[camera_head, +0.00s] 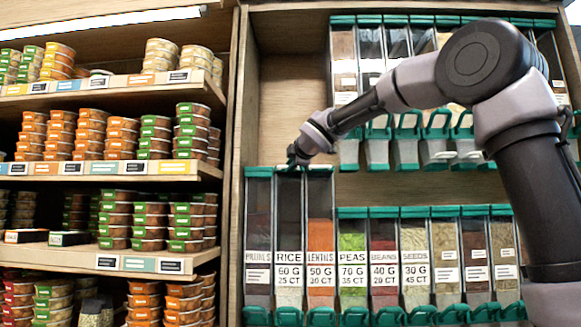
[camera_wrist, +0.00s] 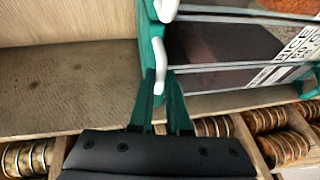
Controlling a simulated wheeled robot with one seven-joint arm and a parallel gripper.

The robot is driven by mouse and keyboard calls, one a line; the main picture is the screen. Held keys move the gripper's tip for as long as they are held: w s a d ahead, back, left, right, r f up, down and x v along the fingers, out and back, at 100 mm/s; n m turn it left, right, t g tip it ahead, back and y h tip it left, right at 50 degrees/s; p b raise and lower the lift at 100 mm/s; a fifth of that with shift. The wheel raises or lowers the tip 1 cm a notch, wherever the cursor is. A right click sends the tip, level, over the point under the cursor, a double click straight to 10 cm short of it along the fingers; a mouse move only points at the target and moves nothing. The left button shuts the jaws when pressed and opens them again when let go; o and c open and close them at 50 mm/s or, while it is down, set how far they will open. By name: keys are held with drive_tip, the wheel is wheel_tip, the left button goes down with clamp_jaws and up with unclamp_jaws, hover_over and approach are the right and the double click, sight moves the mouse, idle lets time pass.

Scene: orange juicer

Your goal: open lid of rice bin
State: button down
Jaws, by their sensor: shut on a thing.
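The rice bin (camera_head: 289,215) is a tall clear bin with a white RICE label, in the lower row between two similar bins. It is mostly dark and empty-looking above its pale contents. It also shows sideways in the wrist view (camera_wrist: 215,42). My gripper (camera_head: 296,160) is at the top front of this bin. In the wrist view, the green fingers of my gripper (camera_wrist: 161,78) close around a white curved lid handle (camera_wrist: 159,58) at the bin's green top edge. The lid looks down, but my gripper partly hides it in the head view.
A lentils bin (camera_head: 320,240) stands close on the right and another labelled bin (camera_head: 258,225) on the left. An upper row of bins (camera_head: 408,150) hangs above on the right. Shelves of stacked tubs (camera_head: 122,135) fill the left. Open space lies above the rice bin.

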drive_tip(key=s, duration=1.3)
drive_tip(key=shift+s+a, duration=0.25)
drive_tip(key=shift+s, duration=0.05)
drive_tip(key=c, duration=0.9)
unclamp_jaws()
drive_tip(key=v, duration=1)
drive_tip(key=shift+s+d+r, duration=0.1)
drive_tip(key=shift+s+d, duration=0.05)
drive_tip(key=shift+s, duration=0.2)
